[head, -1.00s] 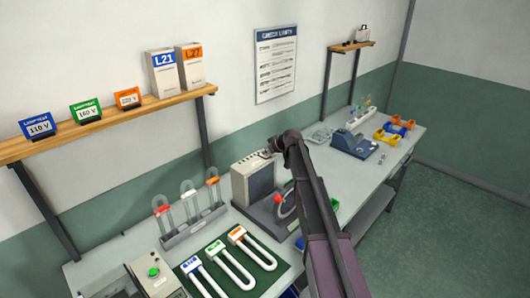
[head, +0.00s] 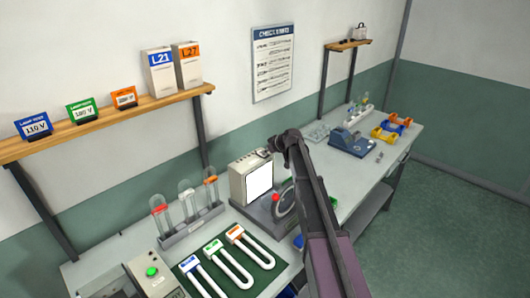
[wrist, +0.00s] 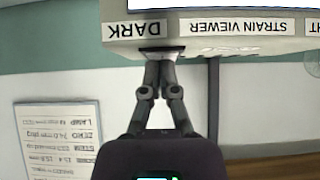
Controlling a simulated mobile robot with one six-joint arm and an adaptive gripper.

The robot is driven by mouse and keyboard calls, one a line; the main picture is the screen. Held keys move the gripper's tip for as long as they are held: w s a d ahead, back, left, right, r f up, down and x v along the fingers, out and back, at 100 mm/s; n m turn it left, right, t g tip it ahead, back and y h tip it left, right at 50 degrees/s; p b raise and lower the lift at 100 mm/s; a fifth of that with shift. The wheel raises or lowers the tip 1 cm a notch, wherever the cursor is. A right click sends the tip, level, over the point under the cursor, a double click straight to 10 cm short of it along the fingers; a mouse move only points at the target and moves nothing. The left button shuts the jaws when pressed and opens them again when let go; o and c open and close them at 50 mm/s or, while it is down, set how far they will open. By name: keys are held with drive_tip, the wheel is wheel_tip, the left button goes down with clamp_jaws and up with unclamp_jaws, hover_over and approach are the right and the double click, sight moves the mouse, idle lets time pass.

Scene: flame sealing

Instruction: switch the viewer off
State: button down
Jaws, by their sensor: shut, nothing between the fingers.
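The strain viewer (head: 237,185) is a pale box on the bench, and its screen (head: 259,182) is lit bright white. In the wrist view the viewer (wrist: 180,46) appears upside down, with the labels DARK (wrist: 137,29) and STRAIN VIEWER, and a partly cut-off label on the right. A strip of the lit screen (wrist: 230,4) shows at the top edge. My gripper (wrist: 160,56) is shut and empty, its fingertips at a dark key (wrist: 160,50) beside the DARK label. The fingertips cover part of the key; I cannot tell whether they press it.
A base with a red knob (head: 276,198) stands right of the viewer, partly behind my arm. A rack of glass tubes (head: 192,229) stands left, and U-shaped tubes lie on a green mat (head: 246,288) in front. A wall shelf (head: 130,111) holds cards and boxes.

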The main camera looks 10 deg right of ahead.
drive_tip(key=shift+s+r+p, duration=0.15)
drive_tip(key=shift+r+p, duration=1.7)
drive_tip(key=shift+r, duration=0.15)
drive_tip(key=p+v, duration=0.6)
drive_tip(key=v, duration=0.4)
drive_tip(key=shift+s+d+f, duration=0.2)
drive_tip(key=shift+s+f, duration=0.1)
drive_tip(key=shift+w+a+r+t+y, duration=0.3)
drive_tip(key=shift+w+a, duration=0.1)
drive_tip(key=shift+a, duration=0.25)
drive_tip(key=shift+f, duration=0.1)
drive_tip(key=b, duration=0.7)
hover_over(266, 156)
drive_tip(key=w+a, duration=0.1)
wheel_tip(266, 156, down, 7)
drive_tip(key=shift+a+r, duration=0.15)
drive_tip(key=shift+r, duration=0.1)
drive_tip(key=shift+a+f+b, duration=0.15)
drive_tip(key=shift+f+b, duration=1.5)
drive_tip(key=shift+f, duration=0.1)
